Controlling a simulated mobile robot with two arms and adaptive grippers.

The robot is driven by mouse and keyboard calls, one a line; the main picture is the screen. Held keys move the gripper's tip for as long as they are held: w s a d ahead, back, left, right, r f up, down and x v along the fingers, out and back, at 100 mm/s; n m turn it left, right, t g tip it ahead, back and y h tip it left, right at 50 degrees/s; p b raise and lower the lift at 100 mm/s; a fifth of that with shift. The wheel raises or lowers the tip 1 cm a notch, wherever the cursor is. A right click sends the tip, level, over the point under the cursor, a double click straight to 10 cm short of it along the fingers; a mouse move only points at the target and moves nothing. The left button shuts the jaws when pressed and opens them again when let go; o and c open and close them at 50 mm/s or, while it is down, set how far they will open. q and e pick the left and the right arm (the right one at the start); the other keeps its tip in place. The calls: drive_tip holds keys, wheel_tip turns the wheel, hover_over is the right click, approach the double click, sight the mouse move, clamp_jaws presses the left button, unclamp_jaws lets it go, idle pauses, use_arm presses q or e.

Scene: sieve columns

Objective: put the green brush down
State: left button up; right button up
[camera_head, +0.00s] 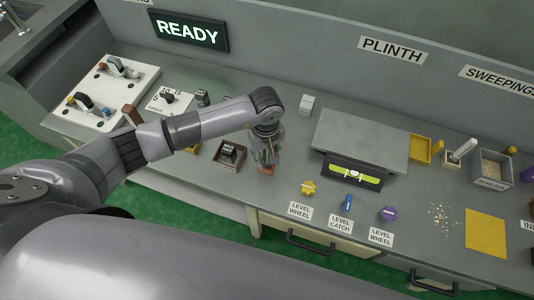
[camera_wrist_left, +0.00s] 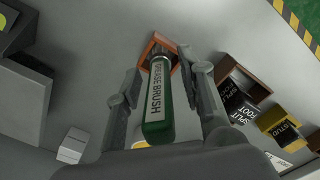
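The green brush (camera_wrist_left: 159,100), with a white label ending in "BRUSH", shows in the left wrist view. It stands between the fingers of my left gripper (camera_wrist_left: 165,80), its lower end at a small orange-brown square holder (camera_wrist_left: 148,47). The fingers are spread, with a gap visible on each side of the brush. In the head view my left gripper (camera_head: 265,155) points down over the bench, above the orange-brown holder (camera_head: 267,169). The brush is mostly hidden there by the gripper. Whether its end rests fully inside the holder is hard to see. My right gripper is not in view.
A dark box labelled "SPLIT FOOT" (camera_head: 229,153) stands close left of the holder. A small white block (camera_head: 306,105) and the grey plinth (camera_head: 360,139) are to the right. Level wheels and a catch line the front edge. A yellow mat (camera_head: 486,233) lies far right.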

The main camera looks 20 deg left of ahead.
use_arm(q)
drive_tip(key=shift+r, duration=0.3)
wheel_tip(320, 180, up, 12)
drive_tip(key=shift+f+b, duration=0.15)
drive_tip(key=shift+b, duration=0.6)
drive_tip(key=shift+a, duration=0.1)
